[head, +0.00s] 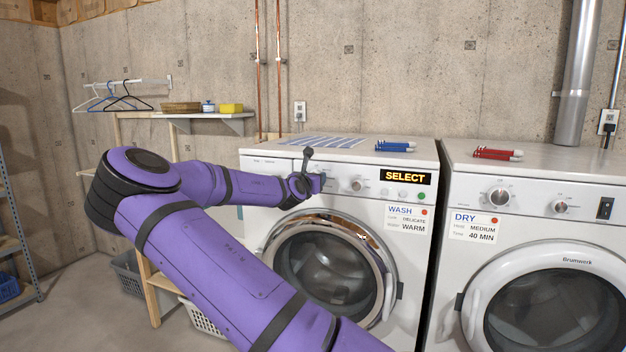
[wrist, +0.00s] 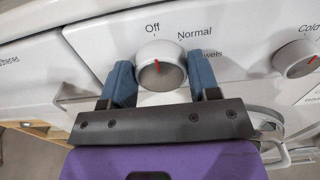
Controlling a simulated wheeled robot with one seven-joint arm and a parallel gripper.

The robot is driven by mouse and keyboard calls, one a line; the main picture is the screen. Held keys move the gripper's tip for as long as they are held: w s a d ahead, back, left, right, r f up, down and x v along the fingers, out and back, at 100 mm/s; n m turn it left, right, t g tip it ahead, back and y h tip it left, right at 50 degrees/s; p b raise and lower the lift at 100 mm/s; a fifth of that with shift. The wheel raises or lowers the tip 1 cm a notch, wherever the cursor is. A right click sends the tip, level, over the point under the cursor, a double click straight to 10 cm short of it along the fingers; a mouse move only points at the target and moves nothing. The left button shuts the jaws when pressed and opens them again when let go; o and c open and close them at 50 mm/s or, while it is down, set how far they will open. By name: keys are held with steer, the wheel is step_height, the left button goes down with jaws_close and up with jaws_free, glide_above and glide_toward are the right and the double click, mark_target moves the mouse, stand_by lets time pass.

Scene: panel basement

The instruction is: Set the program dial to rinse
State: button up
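The program dial (wrist: 160,68) of the left-hand washer is a round white-grey knob with a red pointer line. The pointer is up, close to the Off label (wrist: 152,29). Normal and a partly hidden "...wels" label lie clockwise of it; no rinse label shows. My gripper (wrist: 162,77) has its two blue fingers on either side of the dial, seemingly against its sides. In the head view my gripper (head: 314,183) is at the left part of the washer's panel, and the dial is hidden there.
A second knob (head: 357,184), with a Cold label in the wrist view, sits to the right. The washer display (head: 405,177) reads SELECT. A WASH card (head: 407,218) reads DELICATE and WARM. The dryer (head: 540,240) stands right. Blue clothespins (head: 395,146) lie on the washer.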

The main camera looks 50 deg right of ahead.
steer(key=shift+m, duration=0.3)
steer(key=n, duration=1.8)
steer(key=f+n, duration=0.1)
steer(key=n, duration=0.9)
steer(key=shift+w+a, duration=0.1)
steer(key=shift+w, duration=0.05)
stand_by(1.5)
stand_by(0.6)
steer(key=o, duration=0.9)
